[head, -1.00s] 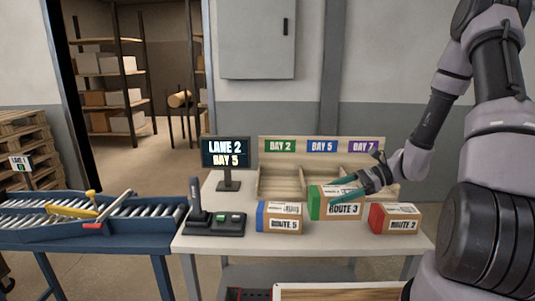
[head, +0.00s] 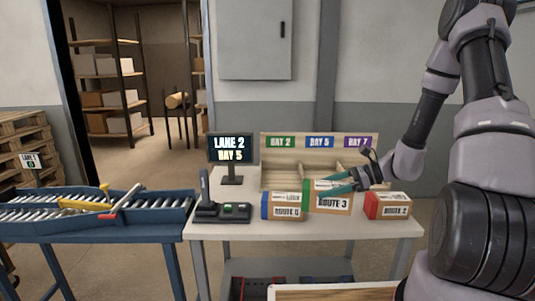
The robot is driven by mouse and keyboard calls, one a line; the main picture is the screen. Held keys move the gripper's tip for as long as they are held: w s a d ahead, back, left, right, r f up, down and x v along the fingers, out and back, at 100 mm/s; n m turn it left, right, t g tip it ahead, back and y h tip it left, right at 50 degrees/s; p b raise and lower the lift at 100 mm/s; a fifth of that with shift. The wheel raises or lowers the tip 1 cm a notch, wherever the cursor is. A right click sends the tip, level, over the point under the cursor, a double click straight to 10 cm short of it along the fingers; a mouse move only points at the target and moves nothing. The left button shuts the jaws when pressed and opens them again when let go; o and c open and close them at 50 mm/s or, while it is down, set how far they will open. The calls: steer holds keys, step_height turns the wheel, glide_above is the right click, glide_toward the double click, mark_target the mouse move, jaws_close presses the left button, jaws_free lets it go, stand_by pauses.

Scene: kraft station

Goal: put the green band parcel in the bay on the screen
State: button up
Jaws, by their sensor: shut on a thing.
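The green band parcel (head: 328,202), marked ROUTE 3, is in the middle of the bench, between the blue and red parcels. My gripper (head: 343,184) is shut on its upper part, reaching in from the right. I cannot tell whether the parcel's underside touches the bench. The screen (head: 231,148) reads LANE 2, BAY 5. The bay rack (head: 268,181) stands behind the parcel, with signs for BAY 2 in green, BAY 5 (head: 320,142) in blue and BAY 7 in purple. The parcel and my arm partly hide the openings of the bays.
The blue band parcel (head: 282,207) is close on the left of the green one. The red band parcel (head: 388,206) is to the right. A control box with a lever (head: 220,213) stands at the bench's left. A roller conveyor (head: 95,214) is further left.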

steer(key=w+d+f+m+t+h, duration=0.3)
steer(key=w+d+m+t+h, duration=0.4)
steer(key=w+d+m+t, duration=0.3)
steer(key=w+r+m+h, duration=0.2)
steer(key=w+r, duration=0.1)
steer(key=r, duration=1)
steer(key=shift+w+d+m+t, duration=0.2)
steer(key=shift+w+m+t, duration=0.1)
steer(key=shift+w, duration=0.1)
steer(key=shift+d, duration=0.15)
